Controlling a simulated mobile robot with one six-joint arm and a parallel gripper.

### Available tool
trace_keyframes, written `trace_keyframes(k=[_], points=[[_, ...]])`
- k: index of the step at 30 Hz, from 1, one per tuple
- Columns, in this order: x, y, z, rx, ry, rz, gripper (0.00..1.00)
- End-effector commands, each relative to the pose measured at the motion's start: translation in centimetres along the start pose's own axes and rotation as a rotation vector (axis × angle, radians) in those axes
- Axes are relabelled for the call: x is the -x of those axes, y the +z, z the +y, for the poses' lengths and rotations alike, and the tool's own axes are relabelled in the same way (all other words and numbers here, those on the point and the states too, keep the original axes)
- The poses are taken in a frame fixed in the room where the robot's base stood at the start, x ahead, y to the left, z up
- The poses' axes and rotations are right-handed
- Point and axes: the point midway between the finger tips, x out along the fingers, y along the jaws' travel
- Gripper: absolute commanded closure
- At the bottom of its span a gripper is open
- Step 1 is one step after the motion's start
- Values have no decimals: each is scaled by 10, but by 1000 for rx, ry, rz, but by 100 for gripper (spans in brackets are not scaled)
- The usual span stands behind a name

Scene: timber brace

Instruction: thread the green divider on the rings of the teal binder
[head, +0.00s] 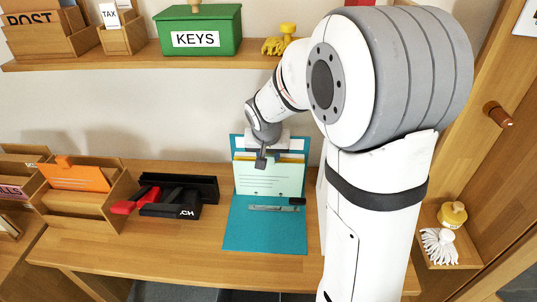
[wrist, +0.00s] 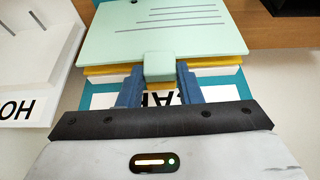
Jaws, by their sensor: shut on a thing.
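The teal binder (head: 265,236) lies open on the desk, with a grey ring strip (head: 272,208) across it and its far cover behind. The pale green divider (head: 280,181) has printed lines and small holes near its lower edge. It covers part of the binder just beyond the strip. In the wrist view the divider (wrist: 190,38) has its tab between my blue fingers. My gripper (wrist: 159,72) is shut on that tab; in the head view my gripper (head: 261,160) is at the divider's top edge. Whether any ring passes through the holes is too small to tell.
Yellow sheets (wrist: 108,71) show behind the divider. A black and red punch (head: 170,200) stands left of the binder. A wooden sorter (head: 90,195) with an orange divider is farther left. A shelf (head: 140,57) with a green KEYS box (head: 200,27) runs above.

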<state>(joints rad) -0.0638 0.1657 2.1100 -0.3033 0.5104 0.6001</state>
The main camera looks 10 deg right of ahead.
Motion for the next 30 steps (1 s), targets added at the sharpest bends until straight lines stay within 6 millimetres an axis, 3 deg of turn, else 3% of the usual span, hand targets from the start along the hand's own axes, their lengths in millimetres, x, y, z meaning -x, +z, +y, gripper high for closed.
trace_keyframes(k=[30], points=[[1,-1,0,1,0,-47,100]])
